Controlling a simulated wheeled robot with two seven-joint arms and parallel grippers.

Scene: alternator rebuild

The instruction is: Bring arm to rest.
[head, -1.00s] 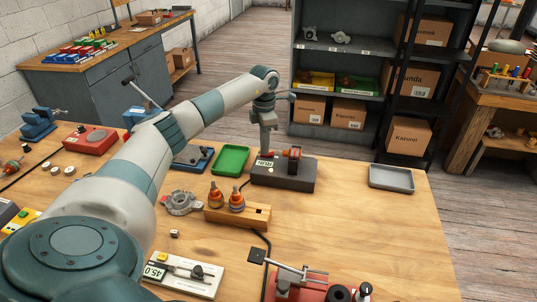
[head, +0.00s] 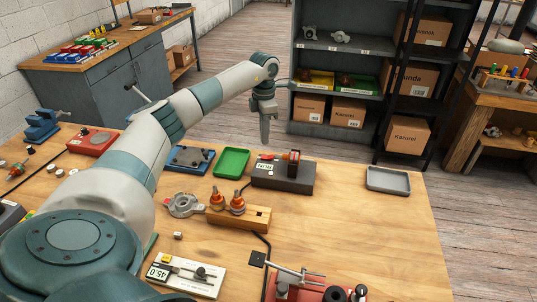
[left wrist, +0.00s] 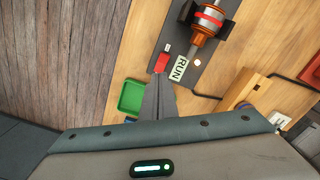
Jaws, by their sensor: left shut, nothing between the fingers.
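My left gripper (head: 265,142) hangs fingers down in the air, shut and empty, above the far edge of the workbench near the dark grey test stand (head: 285,180). Its closed fingers also show in the left wrist view (left wrist: 158,103), apart from the stand, beside its RUN label (left wrist: 179,68) and a red part (left wrist: 162,62). An orange and silver cylindrical part with a red band (left wrist: 205,25) lies on the stand in the wrist view. My right gripper is not in view.
A green tray (head: 231,162) and a grey tray (head: 388,179) lie near the bench's far edge. A wooden block (head: 240,217) holds two orange-topped parts. A grey shelf with boxes stands beyond the bench. The bench's right-hand middle is clear.

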